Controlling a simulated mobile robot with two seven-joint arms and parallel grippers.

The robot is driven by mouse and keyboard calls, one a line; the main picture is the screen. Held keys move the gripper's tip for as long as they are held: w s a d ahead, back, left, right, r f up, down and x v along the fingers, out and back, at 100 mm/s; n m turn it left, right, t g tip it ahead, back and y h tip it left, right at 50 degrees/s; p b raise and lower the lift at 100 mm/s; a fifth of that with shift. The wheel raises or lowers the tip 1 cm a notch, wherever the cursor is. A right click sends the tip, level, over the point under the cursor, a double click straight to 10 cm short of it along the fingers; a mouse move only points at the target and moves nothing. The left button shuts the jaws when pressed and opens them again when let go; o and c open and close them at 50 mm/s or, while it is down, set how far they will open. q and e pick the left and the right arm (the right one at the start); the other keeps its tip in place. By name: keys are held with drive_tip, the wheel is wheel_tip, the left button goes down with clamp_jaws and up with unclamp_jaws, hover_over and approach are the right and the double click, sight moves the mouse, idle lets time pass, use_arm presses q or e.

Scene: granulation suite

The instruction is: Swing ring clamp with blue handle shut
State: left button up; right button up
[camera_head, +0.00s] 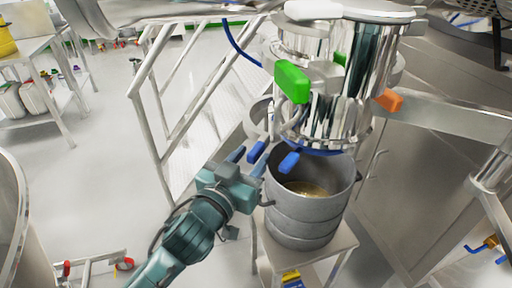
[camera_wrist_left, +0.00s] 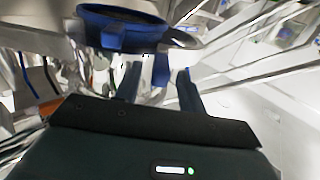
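The steel vessel (camera_head: 335,85) has a blue ring on its underside, which shows in the left wrist view (camera_wrist_left: 122,30). A grey clamp band (camera_head: 258,118) stands out at the vessel's left side. One blue handle (camera_head: 257,152) hangs below it, and another blue handle (camera_head: 289,162) hangs to its right. My left gripper (camera_head: 248,160) is at the left handle. In the left wrist view its two fingers (camera_wrist_left: 160,88) are apart, with a blue handle (camera_wrist_left: 161,68) showing between their tips. Contact cannot be told. My right gripper is not in view.
A grey open drum (camera_head: 300,220) with tan material stands on a small table (camera_head: 345,240) under the vessel, close to my left gripper. Stair railings (camera_head: 160,120) rise at left.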

use_arm(q)
drive_tip(key=shift+x, duration=1.5)
drive_tip(key=shift+c, duration=0.2)
clamp_jaws()
